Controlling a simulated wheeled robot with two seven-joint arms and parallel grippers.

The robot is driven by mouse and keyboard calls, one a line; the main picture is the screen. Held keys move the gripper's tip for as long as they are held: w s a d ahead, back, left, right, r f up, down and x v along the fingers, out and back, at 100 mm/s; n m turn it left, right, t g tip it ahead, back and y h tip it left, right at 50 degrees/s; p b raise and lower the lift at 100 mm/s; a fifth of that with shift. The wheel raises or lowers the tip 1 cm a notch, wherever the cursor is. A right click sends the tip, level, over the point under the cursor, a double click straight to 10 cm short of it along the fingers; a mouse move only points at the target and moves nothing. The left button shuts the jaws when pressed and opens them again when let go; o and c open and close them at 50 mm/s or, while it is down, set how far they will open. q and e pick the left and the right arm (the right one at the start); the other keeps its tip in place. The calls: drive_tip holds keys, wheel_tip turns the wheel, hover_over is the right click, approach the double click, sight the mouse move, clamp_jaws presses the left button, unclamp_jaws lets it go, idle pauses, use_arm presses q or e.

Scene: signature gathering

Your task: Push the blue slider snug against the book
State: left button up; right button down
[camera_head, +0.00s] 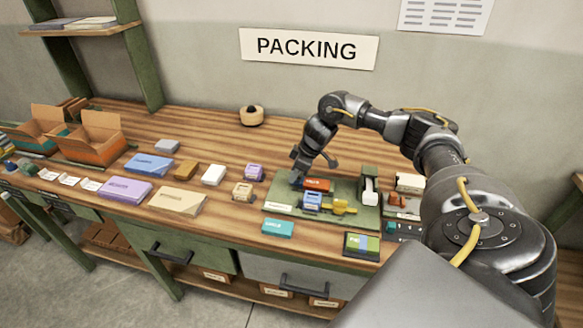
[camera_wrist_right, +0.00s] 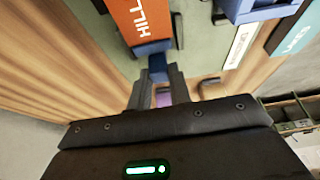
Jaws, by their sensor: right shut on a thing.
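The orange-red book (camera_head: 317,184) lies on the green fixture board (camera_head: 369,216); in the right wrist view the book (camera_wrist_right: 138,14) shows the letters "HILL". The dark blue slider (camera_wrist_right: 151,47) is at the end of the book nearest my gripper. It appears to meet that end, but I cannot tell whether a thin gap is left. My right gripper (camera_head: 296,181) is at the left end of the book. In the wrist view its fingers (camera_wrist_right: 158,88) are shut on the slider's narrow blue tab. In the head view the gripper hides most of the slider. My left gripper is not in view.
A blue holder (camera_head: 311,201) and a yellow part (camera_head: 343,207) stand on the board in front of the book. A teal block (camera_head: 278,228) lies at the bench's front edge. Several boxes and packets lie to the left. A tape roll (camera_head: 251,116) stands behind, with clear bench around it.

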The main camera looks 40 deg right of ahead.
drive_tip(key=c, duration=1.6)
unclamp_jaws()
drive_tip(key=shift+s+d, duration=0.15)
drive_tip(key=shift+d, duration=0.05)
drive_tip(key=o, duration=0.3)
drive_tip(key=shift+s+d, duration=0.1)
drive_tip(key=shift+a+r, duration=0.1)
drive_tip(key=shift+a, duration=0.1)
drive_tip(key=v, duration=1)
drive_tip(key=shift+d+r+b, duration=0.2)
drive_tip(key=shift+r+b, duration=0.1)
drive_tip(key=shift+b, duration=0.05)
